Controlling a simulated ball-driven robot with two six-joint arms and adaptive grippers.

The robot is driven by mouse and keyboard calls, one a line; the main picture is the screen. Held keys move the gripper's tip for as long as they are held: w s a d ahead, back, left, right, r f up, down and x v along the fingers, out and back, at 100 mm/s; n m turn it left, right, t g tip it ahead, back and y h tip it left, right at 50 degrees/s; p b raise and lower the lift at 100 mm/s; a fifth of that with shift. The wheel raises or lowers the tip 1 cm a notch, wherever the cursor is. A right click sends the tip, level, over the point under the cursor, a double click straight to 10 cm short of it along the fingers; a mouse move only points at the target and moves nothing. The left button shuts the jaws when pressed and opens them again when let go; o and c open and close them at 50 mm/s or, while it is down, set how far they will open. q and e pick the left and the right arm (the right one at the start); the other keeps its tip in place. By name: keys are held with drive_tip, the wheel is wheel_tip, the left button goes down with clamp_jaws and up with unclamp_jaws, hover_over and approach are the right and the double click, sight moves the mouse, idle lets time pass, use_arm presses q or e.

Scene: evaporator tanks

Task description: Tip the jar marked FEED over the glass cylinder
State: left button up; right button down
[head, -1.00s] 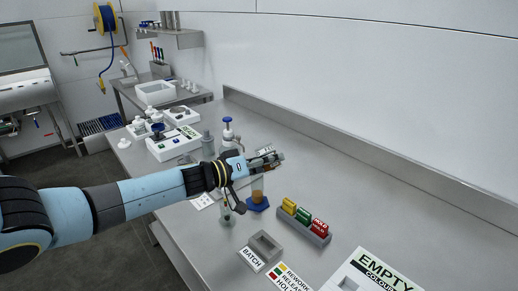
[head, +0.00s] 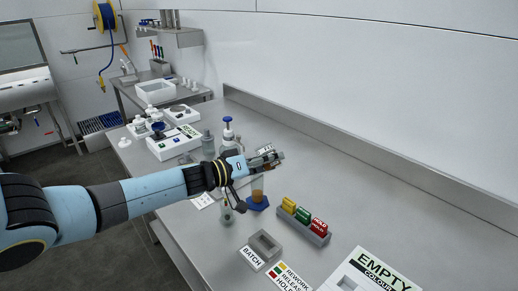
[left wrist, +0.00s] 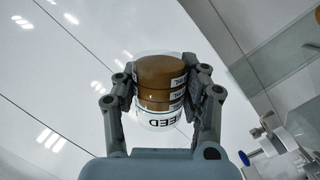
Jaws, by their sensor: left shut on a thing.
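My left gripper (head: 274,158) is shut on the jar marked FEED (left wrist: 160,118). The left wrist view shows the jar between both fingers, with brown contents and its FEED label upside down in the picture. In the head view the gripper mostly hides the jar, so I cannot tell its exact tilt. The glass cylinder (head: 257,191) stands upright on a blue base on the bench, just below the gripper in the picture. It has brown liquid in it. The gripper and jar hide its top. My right gripper is not in view.
A rack of yellow, green and red blocks (head: 303,224) stands right of the cylinder. A grey BATCH holder (head: 264,244) and an EMPTY COLOUR board (head: 372,272) are nearer. A blue-topped bottle (head: 228,134) stands behind the gripper. The bench's right side is clear.

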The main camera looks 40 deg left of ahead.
use_arm(q)
drive_tip(key=shift+d+r+n+p, duration=0.1)
drive_tip(key=shift+r+n+p, duration=0.25)
drive_tip(key=shift+n+p, duration=0.65)
idle(2.0)
drive_tip(key=shift+r+n+h+p, duration=0.15)
drive_tip(key=shift+r+n, duration=0.25)
drive_tip(key=shift+n, duration=0.35)
drive_tip(key=shift+r+n+h+p, duration=0.15)
drive_tip(key=shift+r+n, duration=0.2)
drive_tip(key=shift+n, duration=0.4)
idle(3.5)
